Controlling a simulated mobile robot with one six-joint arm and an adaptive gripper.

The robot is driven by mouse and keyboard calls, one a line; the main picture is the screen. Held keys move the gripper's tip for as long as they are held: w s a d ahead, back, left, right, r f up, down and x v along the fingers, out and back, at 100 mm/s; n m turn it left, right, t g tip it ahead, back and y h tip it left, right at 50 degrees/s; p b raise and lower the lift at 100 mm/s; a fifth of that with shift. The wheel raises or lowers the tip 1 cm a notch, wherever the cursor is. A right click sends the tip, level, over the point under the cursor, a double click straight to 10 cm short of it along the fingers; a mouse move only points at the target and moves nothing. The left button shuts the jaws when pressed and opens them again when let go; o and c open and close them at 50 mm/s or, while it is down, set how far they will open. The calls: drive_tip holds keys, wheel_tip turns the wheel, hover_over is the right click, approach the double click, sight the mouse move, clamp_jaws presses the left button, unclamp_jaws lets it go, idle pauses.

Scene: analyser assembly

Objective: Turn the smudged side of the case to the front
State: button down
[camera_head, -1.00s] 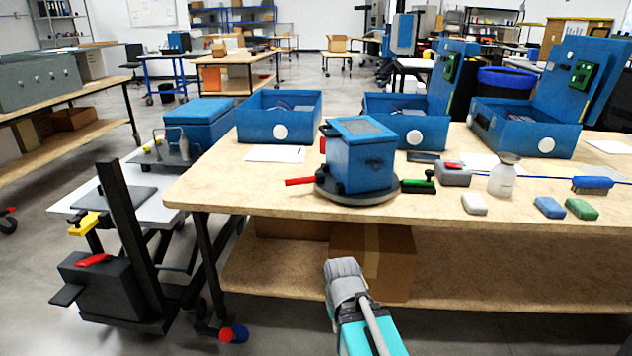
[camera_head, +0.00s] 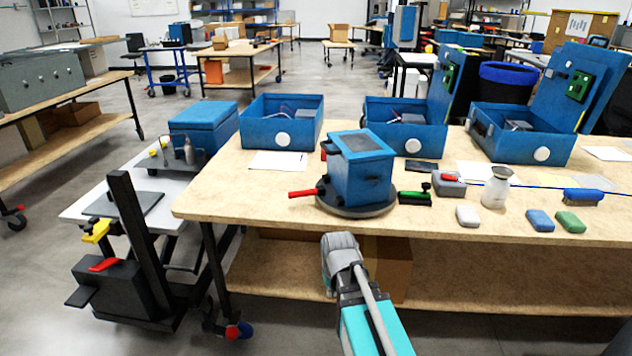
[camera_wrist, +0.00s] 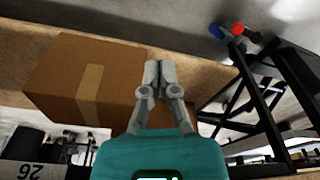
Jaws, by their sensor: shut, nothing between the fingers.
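The blue case (camera_head: 362,176) with a dark panel on its lid stands upright on a round grey turntable (camera_head: 372,211) near the table's front edge. A lever with a red grip (camera_head: 302,193) sticks out to the left at the turntable. I cannot make out a smudge on the case's visible sides; its far sides are hidden. In the wrist view my gripper (camera_wrist: 160,68) is shut and empty, in front of a cardboard box (camera_wrist: 118,82) below the tabletop. My arm shows at the bottom of the head view, well short of the case.
The wooden table (camera_head: 262,205) also holds open blue housings (camera_head: 282,112) behind, and a white bottle (camera_head: 496,188), brushes and sponges to the right. A dark trolley (camera_head: 110,285) with a red handle stands left of the table. Floor is free before the table.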

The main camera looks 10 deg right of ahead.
drive_tip(key=w+r+t+p, duration=0.1)
drive_tip(key=w+r+p, duration=0.6)
drive_tip(key=r+p, duration=0.3)
drive_tip(key=w+r+t+p, duration=0.2)
drive_tip(key=w+r+p, duration=0.5)
drive_tip(key=r+p, duration=0.4)
wheel_tip(320, 180, up, 4)
drive_tip(key=shift+w+d+f+n+t, duration=0.1)
drive_tip(key=shift+w+d+n+t, duration=0.2)
drive_tip(key=shift+w, duration=0.1)
drive_tip(key=shift+f, duration=0.15)
drive_tip(key=b+x, duration=0.9)
drive_tip(key=x, duration=0.1)
drive_tip(key=shift+a+f, duration=0.1)
drive_tip(key=w, duration=0.1)
drive_tip(key=w+r+p, duration=0.1)
drive_tip(key=shift+w+a, duration=0.1)
drive_tip(key=shift+w, duration=0.15)
drive_tip(key=shift+w+r, duration=0.15)
drive_tip(key=shift+w, duration=0.55)
